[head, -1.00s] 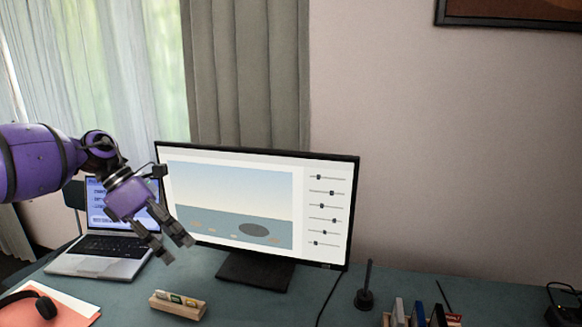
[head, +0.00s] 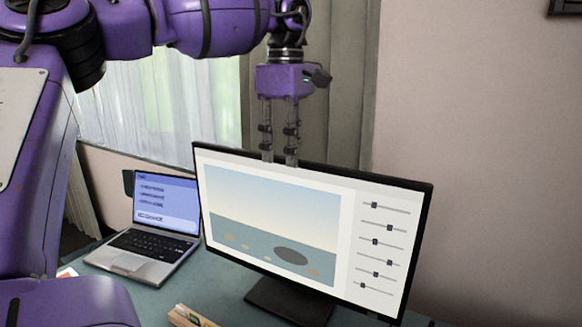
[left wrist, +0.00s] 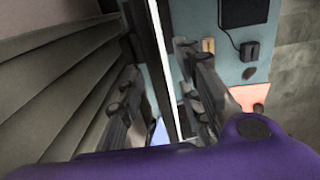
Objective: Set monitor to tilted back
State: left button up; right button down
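The monitor (head: 270,215) stands on the desk with its lit screen facing me. It shows a landscape picture and a column of sliders. It looks roughly upright; its exact tilt is hard to judge. Its dark stand base (head: 290,302) rests on the desk. My left gripper (head: 279,160) points down at the monitor's top edge, left of that edge's middle. In the left wrist view, the thin monitor edge (left wrist: 163,75) runs between the two spread fingers of my left gripper (left wrist: 158,62), with gaps visible. Contact cannot be made out. My right gripper is not in view.
An open laptop (head: 150,240) sits on the desk left of the monitor. A wooden block (head: 190,317) lies in front. A grey curtain (head: 345,95) hangs close behind the monitor. Orange paper (left wrist: 250,97) lies on the desk.

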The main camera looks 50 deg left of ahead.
pick_arm(q)
notch_tip(320, 180, down, 4)
jog(key=shift+w+f, duration=0.15)
jog(key=shift+f, duration=0.1)
grip_shut()
jog(key=shift+w, duration=0.1)
